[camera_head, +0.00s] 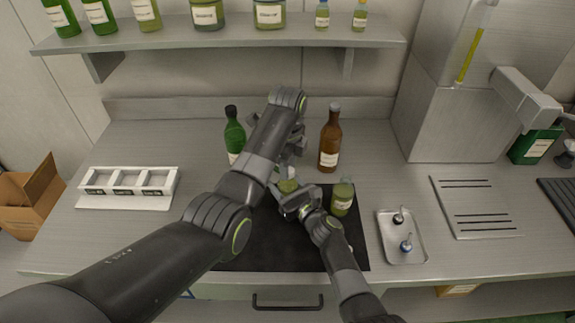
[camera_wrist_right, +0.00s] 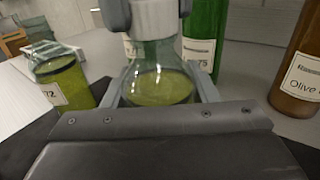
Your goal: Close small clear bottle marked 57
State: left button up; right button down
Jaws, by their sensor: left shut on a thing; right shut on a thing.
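A small clear bottle (camera_wrist_right: 158,85) with yellow-green liquid stands between the fingers of my right gripper (camera_wrist_right: 160,98), which is shut on it. In the head view the bottle (camera_head: 288,185) is partly covered by my arms, and no number on it is legible. A white cap (camera_wrist_right: 156,18) is at the top of its neck, held by my left gripper (camera_wrist_right: 152,8). I cannot tell whether the cap is fully seated. In the head view my left gripper (camera_head: 291,150) is above the bottle and my right gripper (camera_head: 292,203) is around its lower part.
A bottle marked 72 (camera_wrist_right: 62,82) stands close left; another small bottle (camera_head: 342,198) is right of my grippers. A green bottle (camera_head: 235,138) and brown bottle (camera_head: 330,140) stand behind. A white rack (camera_head: 125,201) is left, a metal tray (camera_head: 402,250) right. A dark mat (camera_head: 255,245) lies below.

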pick_arm(q)
jog(key=o, duration=1)
notch_tip(320, 180, up, 8)
jog(key=shift+f, duration=0.25)
pick_arm(e)
jog(key=shift+c, duration=2.4)
grip_release()
jog(key=shift+d, duration=0.1)
jog(key=p+v, duration=0.1)
jog(key=v, duration=0.5)
pick_arm(q)
jog(key=shift+r+b, duration=0.2)
jog(key=shift+b, duration=0.1)
pick_arm(e)
jog(key=v, duration=1.1)
jog(key=shift+s+d, duration=0.1)
jog(key=shift+s, duration=0.05)
